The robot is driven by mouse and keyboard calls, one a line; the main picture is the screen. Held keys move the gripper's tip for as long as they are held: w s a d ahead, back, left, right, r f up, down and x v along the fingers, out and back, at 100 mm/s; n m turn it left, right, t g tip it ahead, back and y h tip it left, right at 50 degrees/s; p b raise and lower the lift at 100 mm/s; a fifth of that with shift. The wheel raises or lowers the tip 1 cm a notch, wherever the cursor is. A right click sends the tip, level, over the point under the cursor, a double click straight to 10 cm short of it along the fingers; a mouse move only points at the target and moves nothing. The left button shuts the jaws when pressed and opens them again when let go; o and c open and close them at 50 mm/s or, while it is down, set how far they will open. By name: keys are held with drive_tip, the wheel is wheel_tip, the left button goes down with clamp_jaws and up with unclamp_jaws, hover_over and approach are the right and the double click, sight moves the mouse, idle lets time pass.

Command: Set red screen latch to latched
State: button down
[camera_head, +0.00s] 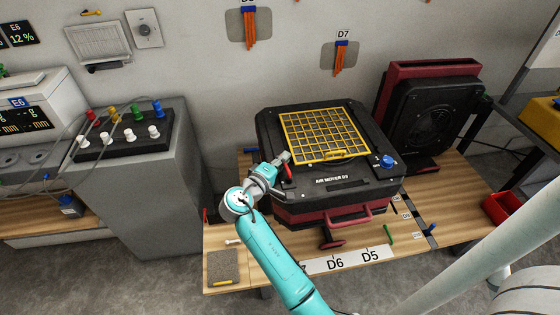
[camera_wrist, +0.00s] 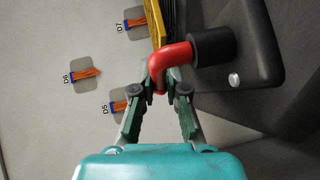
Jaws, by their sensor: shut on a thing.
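The red screen latch (camera_wrist: 180,54) is a bent red rod in the wrist view. It comes out of a black round hub (camera_wrist: 212,47), and its free end turns down between my fingers. My gripper (camera_wrist: 160,85) has its two green fingertips closed on that end. In the head view the latch (camera_head: 288,172) is a small red piece at the left front corner of the yellow grid screen (camera_head: 325,135), partly covered by my gripper (camera_head: 281,161). The screen lies on the black and dark red air mover (camera_head: 370,180) marked D3. The latch's exact angle is hard to tell.
A blue knob (camera_head: 387,161) sits right of the screen. A dark red handle (camera_head: 335,219) is on the air mover's front. A second fan unit (camera_head: 430,115) stands behind right.

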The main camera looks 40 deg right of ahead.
idle(0.3)
drive_tip(key=c, duration=1.2)
unclamp_jaws()
drive_tip(key=v, duration=1.2)
